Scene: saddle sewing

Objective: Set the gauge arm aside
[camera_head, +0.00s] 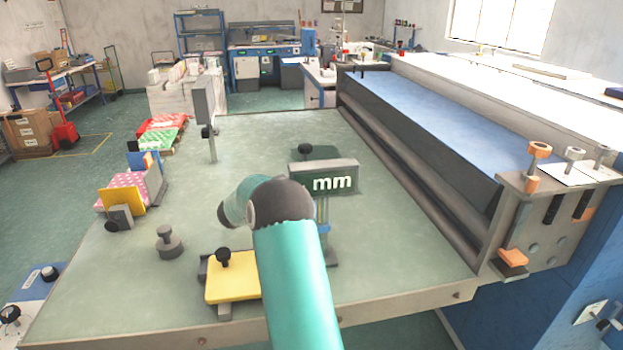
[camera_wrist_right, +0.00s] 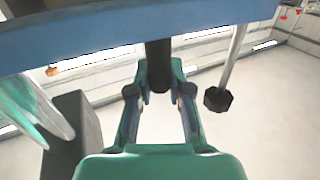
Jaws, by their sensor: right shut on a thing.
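In the right wrist view my right gripper (camera_wrist_right: 160,96) has its teal fingers closed around a dark round post (camera_wrist_right: 158,62). The post meets a long blue bar (camera_wrist_right: 100,28) that crosses the top of that view. I cannot tell for sure that the bar is the gauge arm. In the head view a dark sign marked "mm" (camera_head: 333,182) stands on the green table, with a blue upright (camera_head: 323,212) below it. My teal arm covers part of this area, and the right gripper is hidden there. My left gripper is not in view.
The green table (camera_head: 110,265) holds a yellow plate (camera_head: 232,290) with a black knob, a grey weight (camera_head: 169,245) and a grey post (camera_head: 211,140). A long blue-topped machine (camera_head: 430,115) bounds the right side.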

